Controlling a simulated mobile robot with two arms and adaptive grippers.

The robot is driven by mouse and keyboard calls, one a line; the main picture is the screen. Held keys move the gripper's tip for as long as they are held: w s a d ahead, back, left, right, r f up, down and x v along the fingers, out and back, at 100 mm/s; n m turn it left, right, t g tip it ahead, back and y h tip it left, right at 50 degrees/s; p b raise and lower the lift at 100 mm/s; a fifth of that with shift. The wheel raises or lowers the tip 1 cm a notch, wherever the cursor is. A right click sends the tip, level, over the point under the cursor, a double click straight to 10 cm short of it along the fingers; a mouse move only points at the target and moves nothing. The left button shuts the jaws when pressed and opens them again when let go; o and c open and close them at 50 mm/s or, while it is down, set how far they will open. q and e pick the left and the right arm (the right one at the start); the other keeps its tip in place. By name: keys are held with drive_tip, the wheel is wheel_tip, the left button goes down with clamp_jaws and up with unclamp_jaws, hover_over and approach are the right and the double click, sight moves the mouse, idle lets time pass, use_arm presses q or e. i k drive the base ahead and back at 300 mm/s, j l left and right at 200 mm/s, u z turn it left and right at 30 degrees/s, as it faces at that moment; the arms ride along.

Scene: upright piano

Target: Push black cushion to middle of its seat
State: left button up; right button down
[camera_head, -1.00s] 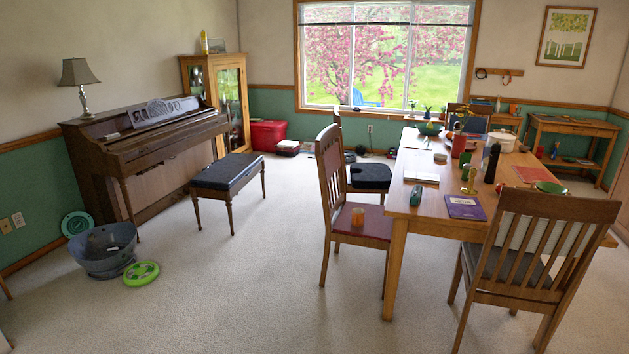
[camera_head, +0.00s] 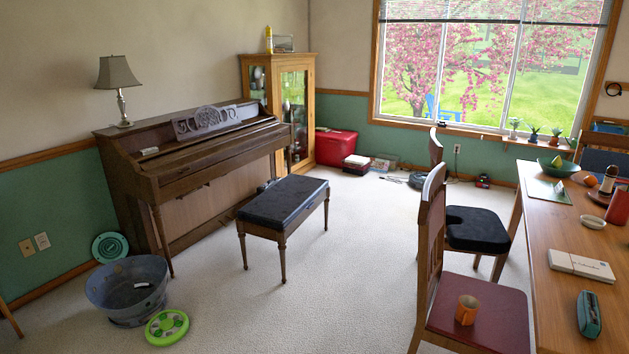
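A black cushion (camera_head: 476,229) lies on the seat of a wooden chair at the left side of the dining table. It has a notch in its left edge and covers most of the seat. The chair's backrest (camera_head: 436,150) is partly hidden behind the nearer chair's back. A piano bench (camera_head: 283,201) with a black padded top stands in front of the piano. Neither of my grippers is in view.
The nearer chair (camera_head: 483,311) has a red seat with an orange cup (camera_head: 467,309) on it. The dining table (camera_head: 560,238) fills the right side. A metal tub (camera_head: 128,288) and a green disc (camera_head: 167,327) lie at lower left. Carpet between bench and chairs is clear.

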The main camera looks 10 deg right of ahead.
sight(474, 229)
drive_tip(key=i+j, duration=0.1)
drive_tip(key=i, duration=0.75)
drive_tip(key=i+j, duration=0.1)
drive_tip(key=i, duration=0.75)
drive_tip(key=i+j, duration=0.1)
drive_tip(key=i, duration=0.75)
drive_tip(key=i+l+z, duration=0.2)
drive_tip(key=i+z, duration=0.55)
drive_tip(key=i, duration=0.25)
drive_tip(key=i+j+z, duration=0.15)
drive_tip(key=i+z, duration=0.25)
drive_tip(key=i+j+z, duration=0.4)
drive_tip(key=i, duration=0.15)
drive_tip(key=i+l, duration=0.05)
drive_tip(key=l, duration=0.05)
